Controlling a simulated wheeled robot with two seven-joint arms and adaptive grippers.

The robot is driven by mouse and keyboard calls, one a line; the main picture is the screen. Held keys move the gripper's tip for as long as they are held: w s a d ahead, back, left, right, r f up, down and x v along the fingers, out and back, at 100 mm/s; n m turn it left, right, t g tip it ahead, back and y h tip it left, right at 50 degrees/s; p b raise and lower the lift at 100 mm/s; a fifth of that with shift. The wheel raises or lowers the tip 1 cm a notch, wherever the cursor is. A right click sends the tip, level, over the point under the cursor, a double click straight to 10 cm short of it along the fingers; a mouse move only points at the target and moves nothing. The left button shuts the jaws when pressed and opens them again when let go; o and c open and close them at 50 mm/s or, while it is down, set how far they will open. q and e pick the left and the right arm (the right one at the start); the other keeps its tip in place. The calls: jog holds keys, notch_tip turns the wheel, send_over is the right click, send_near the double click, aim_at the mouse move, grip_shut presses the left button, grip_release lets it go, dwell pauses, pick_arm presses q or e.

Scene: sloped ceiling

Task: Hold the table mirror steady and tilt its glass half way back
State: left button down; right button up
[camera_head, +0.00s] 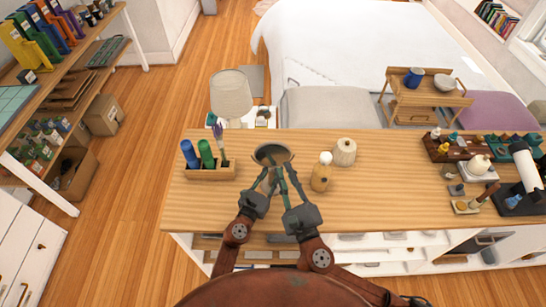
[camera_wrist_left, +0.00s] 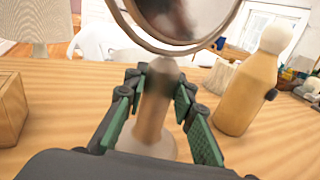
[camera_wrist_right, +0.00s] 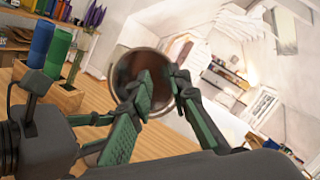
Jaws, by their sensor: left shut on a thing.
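The table mirror (camera_head: 272,153) stands on the wooden counter, with a round glass in a metal rim on a short stem. In the left wrist view, its rim (camera_wrist_left: 180,47) is at the top and its stem (camera_wrist_left: 152,112) rises from a round base. My left gripper (camera_head: 266,182) is shut on the stem, with its green pads on either side. My right gripper (camera_head: 280,172) is close to the lower rim. In the right wrist view, its fingers (camera_wrist_right: 162,80) are apart and one overlaps the glass (camera_wrist_right: 128,66). Whether they touch the rim is unclear.
A wooden holder (camera_head: 210,174) with blue and green bottles stands left of the mirror. The counter (camera_head: 385,185) is clear farther right, before trays of small items.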

jog(key=shift+m+g+h, duration=0.3)
jog(key=shift+m+h, duration=0.2)
jog(key=shift+m, duration=0.4)
jog(key=w+r, duration=0.2)
jog(key=w, duration=0.1)
jog(key=w+a+r, duration=0.1)
jog(key=w+r, duration=0.3)
jog(key=w, duration=0.1)
jog(key=shift+w+a, duration=0.2)
jog(key=shift+w, duration=0.15)
grip_shut()
jog(key=w+a+f+m+g+h, duration=0.1)
jog(key=w+a+f+g+h, duration=0.1)
jog(key=w+g, duration=0.35)
jog(key=w+a+f+m+g+h, duration=0.1)
jog(key=w+a+f+m+g, duration=0.1)
jog(key=w+g, duration=0.3)
jog(key=m+g+h, duration=0.2)
jog(key=g, duration=0.6)
send_near(273, 150)
jog(key=s, duration=0.3)
jog(key=shift+w+a+f, duration=0.1)
jog(key=shift+f, duration=1.75)
jog(key=shift+w+f, duration=0.1)
jog(key=shift+f, duration=1.75)
